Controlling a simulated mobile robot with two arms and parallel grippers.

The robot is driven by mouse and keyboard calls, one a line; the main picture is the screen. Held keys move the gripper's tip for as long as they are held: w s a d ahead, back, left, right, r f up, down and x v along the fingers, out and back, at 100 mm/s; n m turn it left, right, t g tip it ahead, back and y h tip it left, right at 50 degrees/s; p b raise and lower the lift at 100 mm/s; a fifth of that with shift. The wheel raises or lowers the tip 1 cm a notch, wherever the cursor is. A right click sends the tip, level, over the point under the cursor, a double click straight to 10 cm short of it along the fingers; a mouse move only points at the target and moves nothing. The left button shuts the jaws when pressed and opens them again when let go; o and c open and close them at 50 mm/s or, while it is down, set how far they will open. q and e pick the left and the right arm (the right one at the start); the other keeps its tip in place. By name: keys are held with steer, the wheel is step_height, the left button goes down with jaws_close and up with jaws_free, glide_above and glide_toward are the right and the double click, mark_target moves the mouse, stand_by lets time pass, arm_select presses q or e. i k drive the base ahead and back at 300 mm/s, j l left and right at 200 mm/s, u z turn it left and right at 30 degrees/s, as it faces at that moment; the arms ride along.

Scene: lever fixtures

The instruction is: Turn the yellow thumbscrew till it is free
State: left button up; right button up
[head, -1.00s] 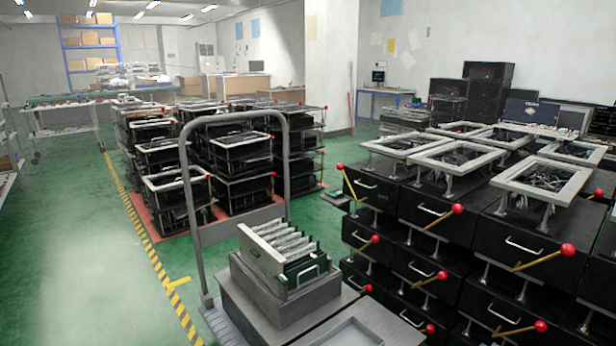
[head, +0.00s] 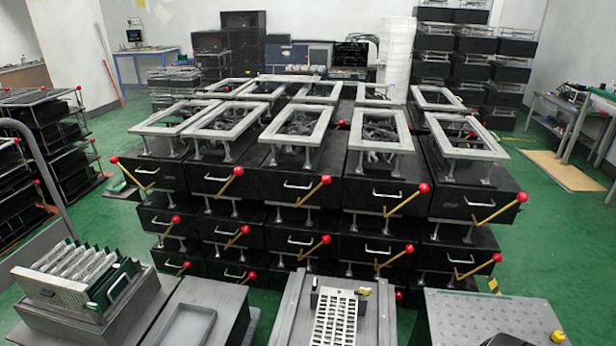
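A small round yellow knob (head: 558,338), which looks like the yellow thumbscrew, shows at the lower right of the head view. It is at the right edge of a light grey plate with a grid of small marks (head: 480,312). It is cut close by the bottom of the picture, and I cannot tell how far it is screwed in.
A grey bench (head: 288,310) carries a white slotted rack (head: 336,318). A card rack (head: 75,280) and a shallow grey tray (head: 188,328) are at lower left. Stacked black boxes (head: 298,186) with red-knobbed levers stand behind. Green floor is free at right.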

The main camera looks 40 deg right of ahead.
mark_target(364, 291)
steer(key=z, duration=1.55)
